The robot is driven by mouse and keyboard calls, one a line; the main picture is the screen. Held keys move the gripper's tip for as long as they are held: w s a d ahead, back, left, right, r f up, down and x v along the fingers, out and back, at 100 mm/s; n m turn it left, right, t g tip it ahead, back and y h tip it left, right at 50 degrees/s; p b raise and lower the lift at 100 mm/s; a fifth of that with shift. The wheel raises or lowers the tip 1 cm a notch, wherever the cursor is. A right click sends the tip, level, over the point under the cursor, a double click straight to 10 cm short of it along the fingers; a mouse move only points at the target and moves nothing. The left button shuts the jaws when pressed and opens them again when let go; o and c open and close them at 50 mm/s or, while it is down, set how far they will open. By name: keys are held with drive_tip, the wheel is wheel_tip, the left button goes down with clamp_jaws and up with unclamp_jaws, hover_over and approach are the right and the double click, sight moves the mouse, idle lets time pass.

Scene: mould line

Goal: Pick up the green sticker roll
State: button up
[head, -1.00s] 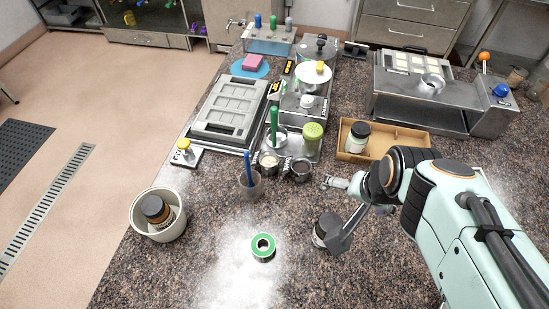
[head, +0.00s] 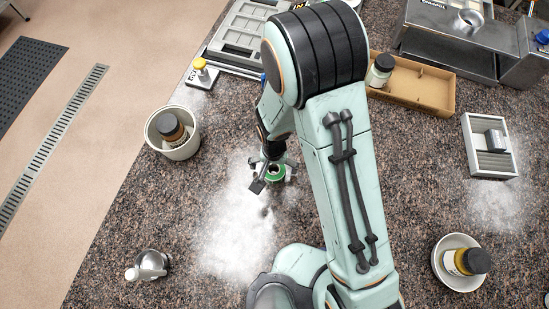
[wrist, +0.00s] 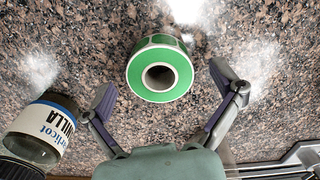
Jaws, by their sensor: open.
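The green sticker roll (wrist: 160,72) stands on the speckled counter, its white core hole facing up in the wrist view. It also shows in the head view (head: 276,173), partly hidden by my gripper. My gripper (wrist: 166,95) is open, with one finger on each side of the roll. In the wrist view the fingers look apart from the roll, with gaps on both sides; I cannot tell how far above the counter they are.
A white pot (head: 180,146) with a dark-lidded jar stands to the left. A cardboard tray (head: 425,92) and a bowl (head: 440,258) are right.

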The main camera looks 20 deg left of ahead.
drive_tip(key=shift+f, duration=0.5)
drive_tip(key=c, duration=1.2)
drive_tip(key=shift+r, duration=0.1)
